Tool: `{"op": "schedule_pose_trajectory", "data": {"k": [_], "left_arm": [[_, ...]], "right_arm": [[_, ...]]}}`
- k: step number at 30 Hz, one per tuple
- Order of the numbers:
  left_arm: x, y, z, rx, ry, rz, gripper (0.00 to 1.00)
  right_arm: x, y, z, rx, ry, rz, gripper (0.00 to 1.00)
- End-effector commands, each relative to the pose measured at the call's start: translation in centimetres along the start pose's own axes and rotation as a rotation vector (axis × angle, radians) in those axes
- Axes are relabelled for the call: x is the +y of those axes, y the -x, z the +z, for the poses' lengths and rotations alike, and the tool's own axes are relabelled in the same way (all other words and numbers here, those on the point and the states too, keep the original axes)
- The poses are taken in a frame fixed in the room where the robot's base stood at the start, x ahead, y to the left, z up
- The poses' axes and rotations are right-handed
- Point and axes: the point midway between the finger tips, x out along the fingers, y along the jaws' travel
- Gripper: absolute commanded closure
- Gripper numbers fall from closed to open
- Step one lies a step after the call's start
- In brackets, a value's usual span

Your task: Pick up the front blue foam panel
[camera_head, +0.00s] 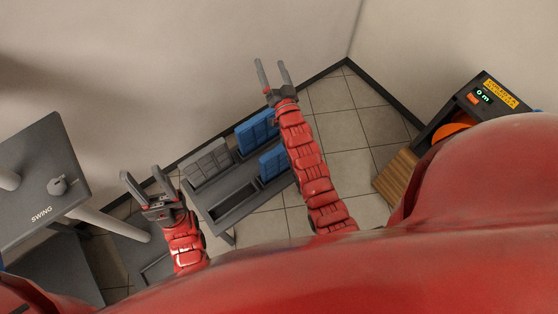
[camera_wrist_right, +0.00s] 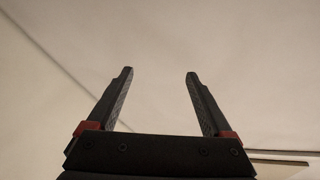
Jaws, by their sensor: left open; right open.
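The front blue foam panel (camera_head: 273,163) stands in a slot of a dark grey rack (camera_head: 235,206), just left of my right forearm, which may hide part of its right side. A second blue panel (camera_head: 257,133) stands behind it, and a grey panel (camera_head: 208,163) stands to the left. My right gripper (camera_head: 272,68) is open and empty, above and beyond the panels, against the wall. Its two open fingers also show in the right wrist view (camera_wrist_right: 158,80), with only plain wall between them. My left gripper (camera_head: 147,180) is open and empty, left of the rack.
The front left slot of the rack is empty. A dark grey panel marked SWING (camera_head: 40,170) stands at the left. At the right are a dark box with a display (camera_head: 483,100) and a wooden block (camera_head: 398,178). Tiled floor (camera_head: 345,130) is clear between.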

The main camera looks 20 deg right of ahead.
Motion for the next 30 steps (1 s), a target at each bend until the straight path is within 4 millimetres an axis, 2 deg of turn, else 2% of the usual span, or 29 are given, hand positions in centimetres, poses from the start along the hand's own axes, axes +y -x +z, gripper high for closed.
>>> {"op": "schedule_pose_trajectory", "data": {"k": [1,3,5,6,8,12,16,21,26,30], "left_arm": [[0.0,0.6,0.1,0.000,0.000,0.000,0.50],[0.1,0.9,0.1,0.000,0.000,0.000,0.50],[0.1,1.2,0.2,0.000,0.000,0.000,0.50],[0.1,1.4,0.2,0.000,0.000,0.000,0.50],[0.1,1.7,0.3,0.000,0.000,0.000,0.50],[0.1,2.4,0.4,0.000,0.000,0.000,0.50],[0.1,3.0,0.5,0.000,0.000,0.000,0.50],[0.2,3.4,0.6,0.000,0.000,0.000,0.50],[0.2,3.6,0.6,0.000,0.000,0.000,0.50],[0.2,4.8,0.8,0.000,0.000,0.000,0.50]], "right_arm": [[1.3,-1.3,2.3,-0.097,-0.052,0.058,0.15],[3.2,-2.0,5.7,-0.247,-0.131,0.161,0.15],[4.6,-2.2,8.4,-0.368,-0.197,0.257,0.15],[5.6,-1.9,10.2,-0.450,-0.239,0.327,0.15],[6.8,-1.1,12.4,-0.564,-0.300,0.437,0.15],[8.6,2.6,16.3,-0.805,-0.425,0.719,0.15],[9.1,7.2,17.7,-0.979,-0.500,0.985,0.15],[8.7,11.9,17.3,-1.112,-0.541,1.247,0.15],[8.3,13.9,16.7,-1.157,-0.550,1.357,0.15],[8.8,14.5,17.6,-1.165,-0.549,1.376,0.15]]}}
